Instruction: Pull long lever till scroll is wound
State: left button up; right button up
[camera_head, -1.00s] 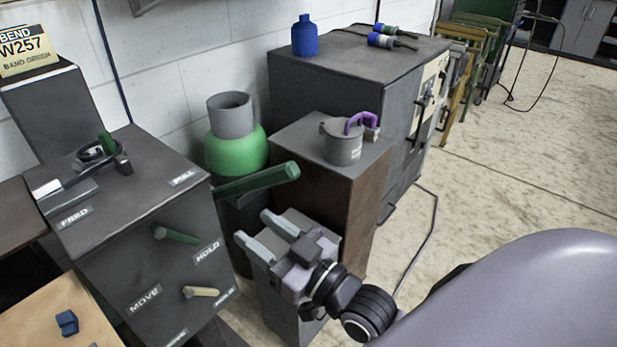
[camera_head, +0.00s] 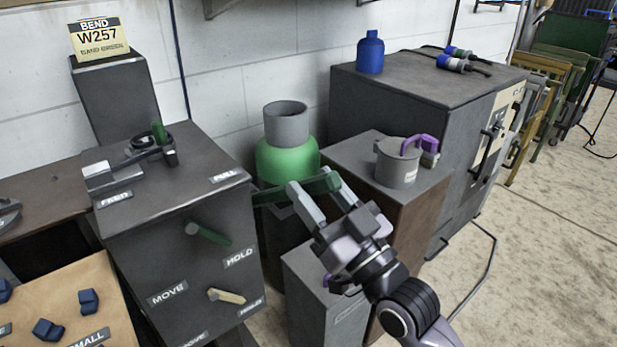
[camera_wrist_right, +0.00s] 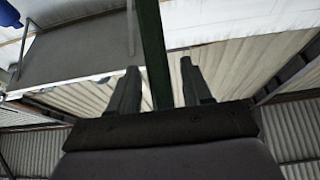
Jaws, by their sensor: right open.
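The long green lever (camera_head: 272,193) sticks out from the right side of the dark cabinet (camera_head: 150,215), by the PULL label. It also shows in the wrist view (camera_wrist_right: 153,50), running between the two fingers. My right gripper (camera_head: 311,182) is open, with one finger on each side of the lever near its outer end. I cannot tell if a finger touches it. A bending device (camera_head: 130,162) with a green pin sits on the cabinet top. I cannot clearly make out a scroll. My left gripper is out of view.
A green and grey canister (camera_head: 288,150) stands just behind the lever. A brown box with a grey mug (camera_head: 398,165) is right of it, and a low grey block (camera_head: 310,290) is below my gripper. A short green handle (camera_head: 210,235) and a beige one (camera_head: 227,296) protrude from the cabinet front.

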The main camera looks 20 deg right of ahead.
jog(key=shift+x, duration=1.2)
